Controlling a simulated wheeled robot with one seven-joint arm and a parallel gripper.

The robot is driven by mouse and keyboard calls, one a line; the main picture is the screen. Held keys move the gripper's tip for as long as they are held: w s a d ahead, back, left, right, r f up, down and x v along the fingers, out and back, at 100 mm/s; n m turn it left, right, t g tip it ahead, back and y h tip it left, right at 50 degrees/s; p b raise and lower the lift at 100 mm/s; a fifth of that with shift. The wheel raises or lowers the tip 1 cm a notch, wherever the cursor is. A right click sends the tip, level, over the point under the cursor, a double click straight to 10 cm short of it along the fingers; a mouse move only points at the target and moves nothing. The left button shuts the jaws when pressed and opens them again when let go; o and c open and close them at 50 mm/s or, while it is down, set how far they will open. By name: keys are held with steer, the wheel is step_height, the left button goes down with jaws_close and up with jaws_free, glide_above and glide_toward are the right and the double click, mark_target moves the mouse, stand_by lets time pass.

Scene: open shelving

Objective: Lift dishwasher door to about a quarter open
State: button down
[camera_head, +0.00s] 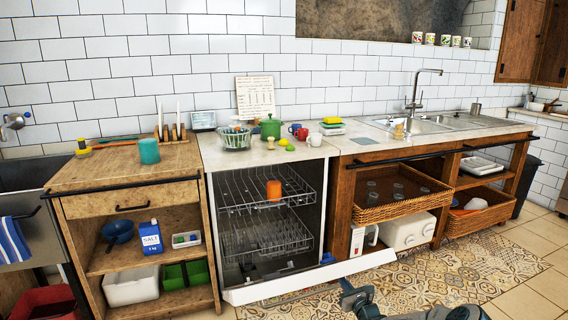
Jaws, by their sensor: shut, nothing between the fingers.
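The dishwasher (328,200) stands under the counter, and its inside with two wire racks is exposed. Its white door (310,278) is folded down low and shows as a thin slanted panel, its right end near the patterned rug. An orange cup (274,190) sits in the upper rack (240,208). My gripper (345,287) is at the bottom of the view, just below the door's right part. It is shut with nothing in it. I cannot tell whether it touches the door.
A wooden cabinet (130,182) with open shelves stands left of the dishwasher. Wicker baskets (402,212) sit in the wooden shelving to the right. The patterned rug (440,270) and tiled floor in front are clear.

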steer(key=shift+w+a+r, duration=0.45)
steer(key=shift+w+r, duration=0.7)
steer(key=shift+r, duration=0.15)
steer(key=shift+w+a+r, duration=0.4)
steer(key=shift+w+r, duration=0.75)
steer(key=shift+r, duration=0.2)
steer(key=shift+w+a+r, duration=0.45)
steer(key=shift+w+r, duration=0.7)
steer(key=shift+r, duration=0.15)
steer(key=shift+w+a+r+b, duration=1.05)
steer(key=shift+w+a+r, duration=0.7)
steer(key=shift+w+r, duration=3.45)
steer(key=b+v, duration=0.2)
steer(key=v, duration=0.9)
steer(key=shift+b, duration=0.35)
steer(key=shift+a, duration=0.1)
